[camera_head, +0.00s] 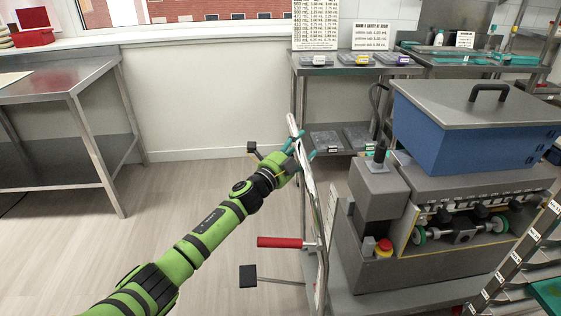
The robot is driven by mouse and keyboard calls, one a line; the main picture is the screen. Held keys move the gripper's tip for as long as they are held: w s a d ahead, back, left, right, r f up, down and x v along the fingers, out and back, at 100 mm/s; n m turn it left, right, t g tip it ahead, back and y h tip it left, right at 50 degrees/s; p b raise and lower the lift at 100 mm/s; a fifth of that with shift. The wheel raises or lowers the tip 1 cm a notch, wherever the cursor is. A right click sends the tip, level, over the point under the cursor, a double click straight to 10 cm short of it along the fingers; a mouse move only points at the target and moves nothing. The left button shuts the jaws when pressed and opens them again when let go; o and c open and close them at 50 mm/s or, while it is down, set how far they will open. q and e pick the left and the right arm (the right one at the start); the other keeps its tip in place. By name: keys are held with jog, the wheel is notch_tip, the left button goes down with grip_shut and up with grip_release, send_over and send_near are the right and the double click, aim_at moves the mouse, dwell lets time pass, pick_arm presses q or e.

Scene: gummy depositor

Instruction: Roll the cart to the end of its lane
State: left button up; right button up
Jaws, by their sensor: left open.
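The cart (410,301) is a low grey platform at the right, carrying the depositor machine (372,190) with its blue hopper (450,135) and grey lid. A pale metal push bar (322,225) rises at the cart's left end. My left arm reaches in from the lower left. My left gripper (300,152) is open at the upper part of this bar, its teal fingertips close to it. I cannot tell whether they touch it. A red-gripped lever (280,242) sticks out left from the bar. My right gripper is not in view.
A steel table (70,75) stands at the left, with clear wooden floor (190,205) between it and the cart. Shelving (345,70) with trays stands behind the cart. A labelled rack (515,255) is close at the right edge. A black pad on a rod (248,276) sticks out low at the left.

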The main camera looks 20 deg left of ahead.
pick_arm(q)
jog(key=a+v, duration=0.1)
jog(key=v, duration=0.9)
jog(key=shift+s, duration=0.2)
jog(key=shift+a, duration=0.15)
